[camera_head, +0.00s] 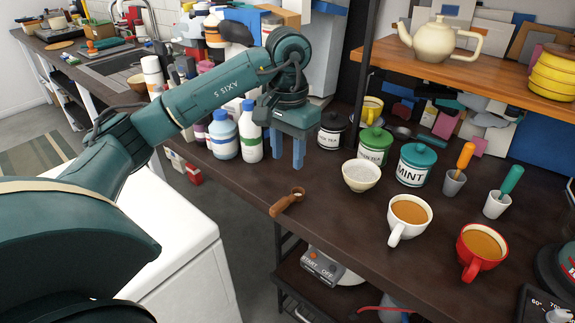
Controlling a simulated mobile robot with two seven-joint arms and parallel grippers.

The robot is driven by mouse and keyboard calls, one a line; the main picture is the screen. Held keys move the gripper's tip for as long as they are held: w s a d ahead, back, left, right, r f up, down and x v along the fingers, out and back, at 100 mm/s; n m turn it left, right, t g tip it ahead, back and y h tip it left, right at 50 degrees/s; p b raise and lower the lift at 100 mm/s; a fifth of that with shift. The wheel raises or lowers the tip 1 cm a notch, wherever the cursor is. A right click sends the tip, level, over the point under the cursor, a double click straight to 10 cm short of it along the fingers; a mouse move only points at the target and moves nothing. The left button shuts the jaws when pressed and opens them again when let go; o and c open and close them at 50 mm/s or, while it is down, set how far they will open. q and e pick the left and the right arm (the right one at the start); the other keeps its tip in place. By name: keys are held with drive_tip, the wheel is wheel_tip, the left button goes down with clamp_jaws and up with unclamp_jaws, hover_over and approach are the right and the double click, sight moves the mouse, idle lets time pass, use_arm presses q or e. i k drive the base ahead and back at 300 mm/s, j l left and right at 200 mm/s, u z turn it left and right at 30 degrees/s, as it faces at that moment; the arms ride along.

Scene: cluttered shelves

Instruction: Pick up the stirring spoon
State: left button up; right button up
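A small wooden spoon or scoop (287,203) with a short brown handle lies near the counter's front edge; I cannot tell for sure that it is the stirring spoon. An orange-handled utensil (465,155) and a green-handled utensil (511,179) stand in small grey cups at the right; their lower ends are hidden. My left gripper (286,166) points down with its two blue fingers apart and nothing visible between them. It is behind the wooden spoon, between the white bottle and the bowl. My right gripper is not in view.
A white bowl (361,175), a green tea tin (375,147) and a MINT tin (415,166) stand right of the gripper. Bottles (223,136) stand left. A white mug (407,217) and a red mug (481,252) hold brown drink. The counter around the wooden spoon is clear.

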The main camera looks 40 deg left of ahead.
sight(468, 151)
drive_tip(key=k, duration=1)
